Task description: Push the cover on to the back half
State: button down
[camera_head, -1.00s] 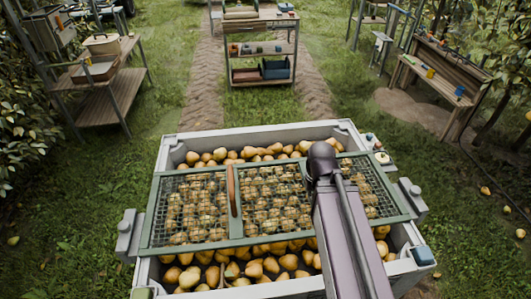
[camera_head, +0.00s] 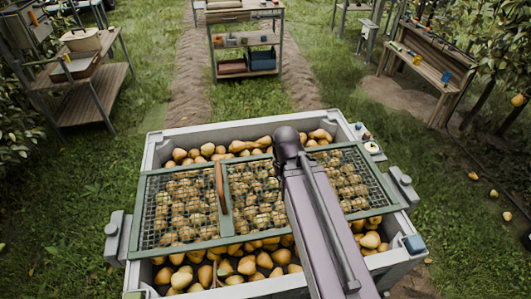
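The cover is a green-framed wire mesh panel (camera_head: 180,247) with a brown wooden handle (camera_head: 221,187) standing up left of its middle. It lies across the middle of a large grey bin (camera_head: 215,131) full of pears (camera_head: 255,263). Bare pears show in a strip behind the cover and in a wider strip in front of it. My arm reaches from the bottom edge over the right part of the cover, and its rounded joint is near the cover's back edge. The arm hides part of the mesh. My gripper does not show, so its contact with the cover cannot be seen.
Grey blocks (camera_head: 117,237) stick out at the bin's sides, and small items (camera_head: 371,147) sit by its back right corner. A shelf cart (camera_head: 246,40) stands behind on the track, a table (camera_head: 85,85) at left, a workbench (camera_head: 430,70) at right. Grass surrounds the bin.

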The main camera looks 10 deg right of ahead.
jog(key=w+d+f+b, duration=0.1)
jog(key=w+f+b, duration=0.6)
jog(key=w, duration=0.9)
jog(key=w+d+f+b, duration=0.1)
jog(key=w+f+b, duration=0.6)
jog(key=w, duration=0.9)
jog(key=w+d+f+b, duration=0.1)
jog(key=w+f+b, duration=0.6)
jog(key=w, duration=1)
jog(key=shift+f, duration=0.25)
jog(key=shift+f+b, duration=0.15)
jog(key=shift+b, duration=0.15)
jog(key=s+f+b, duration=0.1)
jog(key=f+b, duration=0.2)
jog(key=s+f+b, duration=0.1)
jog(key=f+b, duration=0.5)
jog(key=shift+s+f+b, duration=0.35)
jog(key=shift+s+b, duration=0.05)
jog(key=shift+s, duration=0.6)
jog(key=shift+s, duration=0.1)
